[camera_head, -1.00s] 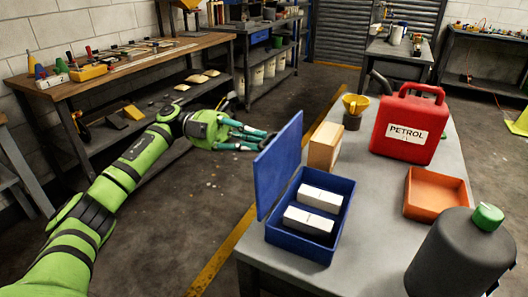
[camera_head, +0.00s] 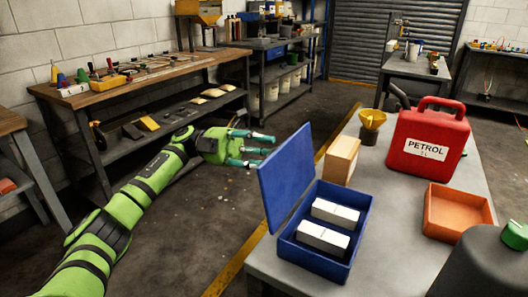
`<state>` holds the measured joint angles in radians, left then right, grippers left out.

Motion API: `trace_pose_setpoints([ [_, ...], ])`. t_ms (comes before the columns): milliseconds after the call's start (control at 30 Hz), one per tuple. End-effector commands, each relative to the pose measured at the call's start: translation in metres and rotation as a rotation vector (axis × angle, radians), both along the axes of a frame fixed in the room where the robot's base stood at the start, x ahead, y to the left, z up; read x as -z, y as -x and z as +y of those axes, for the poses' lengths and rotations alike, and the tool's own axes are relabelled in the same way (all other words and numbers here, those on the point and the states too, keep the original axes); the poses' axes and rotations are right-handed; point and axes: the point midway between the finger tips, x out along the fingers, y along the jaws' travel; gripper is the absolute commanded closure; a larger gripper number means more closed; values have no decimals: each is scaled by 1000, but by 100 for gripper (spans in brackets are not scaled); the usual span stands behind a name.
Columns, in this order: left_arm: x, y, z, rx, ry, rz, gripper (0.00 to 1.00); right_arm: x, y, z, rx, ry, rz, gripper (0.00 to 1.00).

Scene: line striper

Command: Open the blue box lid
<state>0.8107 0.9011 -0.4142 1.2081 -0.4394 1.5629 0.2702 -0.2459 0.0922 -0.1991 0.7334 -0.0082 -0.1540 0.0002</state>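The blue box (camera_head: 323,259) stands near the left edge of the grey table, with two white blocks (camera_head: 326,228) inside. Its blue lid (camera_head: 287,178) is raised on the box's left side, upright and leaning slightly outward to the left, so the inside is uncovered. My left gripper (camera_head: 266,150) is beyond the lid's upper left edge, over the floor. Its teal fingers are spread and hold nothing. A small gap seems to show between the fingers and the lid. My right gripper is not in view.
On the table are a wooden block (camera_head: 341,159), a yellow funnel (camera_head: 372,119), a red petrol can (camera_head: 428,143), an orange tray (camera_head: 457,211) and a dark bottle with a green cap (camera_head: 482,268). A workbench (camera_head: 150,72) stands at the left. The floor between is open.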

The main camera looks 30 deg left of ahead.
Motion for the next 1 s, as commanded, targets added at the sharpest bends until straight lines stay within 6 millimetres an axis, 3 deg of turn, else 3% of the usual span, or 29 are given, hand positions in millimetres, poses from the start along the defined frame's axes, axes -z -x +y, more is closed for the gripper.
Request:
trace_pose_setpoints([
  [267, 1, 0, 3, 0, -2, 1, 60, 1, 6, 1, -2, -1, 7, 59],
  [700, 10, -1, 60, -2, 0, 0, 60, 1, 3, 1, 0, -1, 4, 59],
  [1000, 13, 0, 74, 2, -1, 0, 60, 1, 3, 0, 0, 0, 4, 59],
])
